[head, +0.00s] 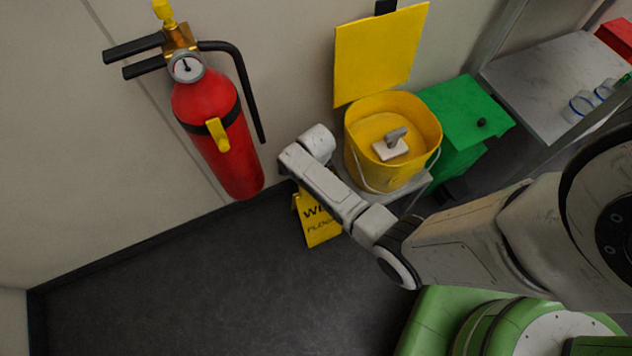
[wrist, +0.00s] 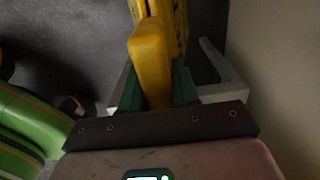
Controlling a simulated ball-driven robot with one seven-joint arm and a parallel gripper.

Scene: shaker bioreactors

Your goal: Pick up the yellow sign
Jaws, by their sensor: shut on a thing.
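The yellow sign (head: 319,226) with dark lettering stands on the dark floor near the wall, below the yellow bucket. My arm hides its upper part in the head view. In the wrist view, the sign's yellow top (wrist: 151,60) lies between the green-padded fingers of my gripper (wrist: 157,88). The gripper is shut on it. The rest of the sign (wrist: 178,22) extends beyond the fingertips. My gripper's fingers are hidden behind my arm in the head view.
A yellow bucket (head: 357,170) and a green bin (head: 463,112) stand right of the sign. A red fire extinguisher (head: 212,120) hangs on the wall to the left. A grey table (head: 545,80) is at the back right. The floor (head: 190,295) at the front left is clear.

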